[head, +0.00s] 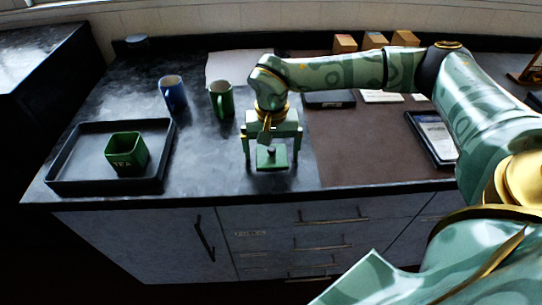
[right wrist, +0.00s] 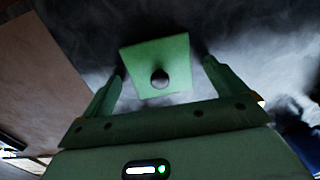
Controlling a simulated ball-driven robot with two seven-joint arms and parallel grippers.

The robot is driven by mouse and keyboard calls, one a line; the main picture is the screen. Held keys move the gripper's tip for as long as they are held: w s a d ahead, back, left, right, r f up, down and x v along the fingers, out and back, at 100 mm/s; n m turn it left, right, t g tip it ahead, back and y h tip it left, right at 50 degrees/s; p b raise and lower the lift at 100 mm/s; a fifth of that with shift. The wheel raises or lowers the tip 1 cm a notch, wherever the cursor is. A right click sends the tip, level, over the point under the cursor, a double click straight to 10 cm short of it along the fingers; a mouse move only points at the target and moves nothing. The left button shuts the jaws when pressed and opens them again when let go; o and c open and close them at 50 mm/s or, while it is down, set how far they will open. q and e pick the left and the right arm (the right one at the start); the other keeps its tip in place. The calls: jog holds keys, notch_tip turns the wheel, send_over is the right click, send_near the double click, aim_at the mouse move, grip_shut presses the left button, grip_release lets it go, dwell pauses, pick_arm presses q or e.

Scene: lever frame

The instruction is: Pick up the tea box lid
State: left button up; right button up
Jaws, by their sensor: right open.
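The tea box lid (head: 276,161) is a green square plate with a dark round knob, lying on the dark counter near its front edge. In the right wrist view the lid (right wrist: 155,62) lies between and beyond the fingertips, its knob (right wrist: 160,79) facing me. My right gripper (head: 270,162) is open above the lid, one finger on either side, pointing down. Its fingers (right wrist: 163,68) do not appear to touch the lid. The green tea box (head: 126,153), lettered TEA, stands open in a black tray (head: 92,187) at the left. My left gripper is out of view.
A blue mug (head: 173,93) and a green mug (head: 221,98) stand behind and left of the gripper. A brown mat (head: 375,150) covers the counter to the right, with a tablet (head: 433,137) on it. Small boxes (head: 374,40) stand at the back. Counter between tray and lid is clear.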

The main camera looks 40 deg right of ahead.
jog(key=shift+r, duration=0.1)
jog(key=c, duration=1.1)
jog(key=shift+o, duration=0.2)
jog(key=shift+r, duration=0.1)
